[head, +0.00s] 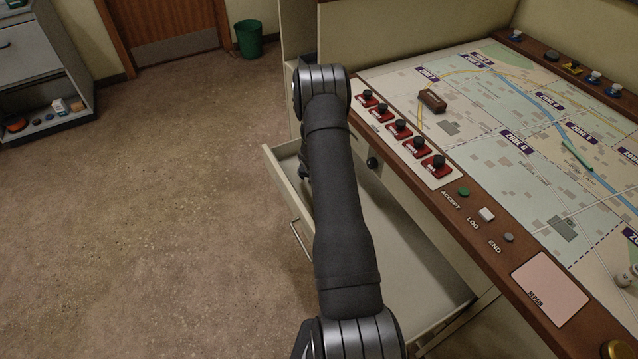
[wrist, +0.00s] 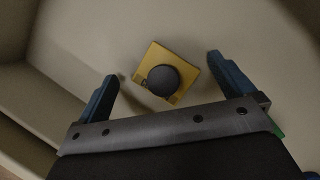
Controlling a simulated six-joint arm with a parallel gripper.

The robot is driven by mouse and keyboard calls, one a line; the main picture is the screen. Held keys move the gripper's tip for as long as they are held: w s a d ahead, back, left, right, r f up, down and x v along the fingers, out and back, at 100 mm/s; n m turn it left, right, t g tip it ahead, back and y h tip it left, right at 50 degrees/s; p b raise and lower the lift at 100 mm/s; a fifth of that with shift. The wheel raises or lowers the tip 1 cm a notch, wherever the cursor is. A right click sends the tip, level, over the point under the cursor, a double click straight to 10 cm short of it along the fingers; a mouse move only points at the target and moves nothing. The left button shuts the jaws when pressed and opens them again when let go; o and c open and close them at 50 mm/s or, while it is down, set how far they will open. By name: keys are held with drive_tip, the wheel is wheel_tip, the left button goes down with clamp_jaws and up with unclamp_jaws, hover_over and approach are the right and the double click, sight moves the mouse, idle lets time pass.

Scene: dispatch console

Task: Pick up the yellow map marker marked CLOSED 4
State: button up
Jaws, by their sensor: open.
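In the wrist view, a yellow marker (wrist: 184,95) with a round black knob (wrist: 163,80) lies on a pale surface that looks like the drawer floor. Its lettering is mostly hidden by the knob and cannot be read. My gripper (wrist: 162,67) is open, with one blue finger on each side of the marker and clear gaps between. I cannot tell how high the fingers are above the surface. In the head view, my arm reaches down into the open drawer (head: 425,275) and hides the marker and most of the gripper.
The drawer's walls surround the gripper. A bit of something green (wrist: 277,131) shows beside the right finger. The console map (head: 500,120) is to the right, with several red markers (head: 416,146) with black knobs along its left edge. A brown block (head: 432,101) stands on the map.

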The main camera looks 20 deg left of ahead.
drive_tip(key=shift+f, duration=0.15)
drive_tip(key=c, duration=1.4)
drive_tip(key=shift+w, duration=0.1)
drive_tip(key=shift+c, duration=0.6)
